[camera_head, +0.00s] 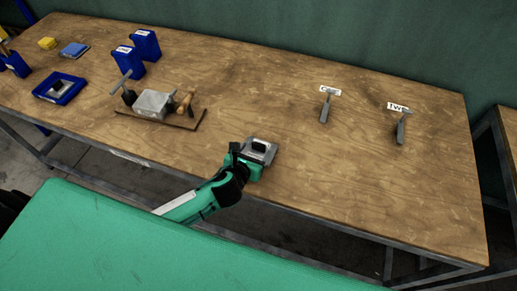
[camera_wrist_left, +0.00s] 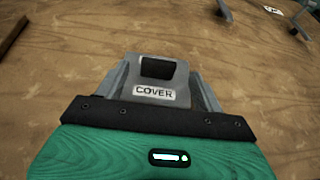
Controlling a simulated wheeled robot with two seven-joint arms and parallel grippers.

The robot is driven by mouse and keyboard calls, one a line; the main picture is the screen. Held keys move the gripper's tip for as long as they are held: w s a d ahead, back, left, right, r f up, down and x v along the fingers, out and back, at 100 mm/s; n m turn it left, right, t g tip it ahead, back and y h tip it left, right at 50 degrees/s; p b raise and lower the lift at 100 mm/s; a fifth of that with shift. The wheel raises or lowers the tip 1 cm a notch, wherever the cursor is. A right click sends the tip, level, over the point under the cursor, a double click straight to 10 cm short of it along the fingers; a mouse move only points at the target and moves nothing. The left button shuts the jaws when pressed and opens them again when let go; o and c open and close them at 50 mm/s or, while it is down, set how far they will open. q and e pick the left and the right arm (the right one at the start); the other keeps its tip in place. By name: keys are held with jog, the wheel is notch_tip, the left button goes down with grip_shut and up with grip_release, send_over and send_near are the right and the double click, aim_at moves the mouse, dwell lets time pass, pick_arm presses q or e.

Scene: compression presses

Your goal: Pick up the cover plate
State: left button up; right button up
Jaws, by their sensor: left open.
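The cover plate (camera_head: 262,149) is a grey plate with a dark raised handle, near the front edge of the table. In the left wrist view the cover plate (camera_wrist_left: 158,74) shows a white COVER label and a black top. My left gripper (camera_head: 256,158) is at the cover plate, over its near side. In the left wrist view my left gripper (camera_wrist_left: 160,85) has grey fingers on either side of the plate's raised part. It is open, and I cannot tell if the fingers touch it. My right gripper is not in view.
Blue bins (camera_head: 146,45) and a blue tray (camera_head: 60,88) stand further left. Two grey T-shaped tools (camera_head: 327,108) (camera_head: 401,128) stand at right. The table (camera_head: 340,190) front right is clear.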

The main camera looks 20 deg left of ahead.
aim_at(259, 144)
pick_arm(q)
jog(key=shift+p+x, duration=0.45)
jog(key=shift+x, duration=1.7)
jog(key=shift+w+r, duration=0.1)
jog(key=shift+r, duration=0.1)
jog(key=c, duration=1.3)
jog(key=shift+c, duration=0.8)
jog(key=shift+r, duration=0.15)
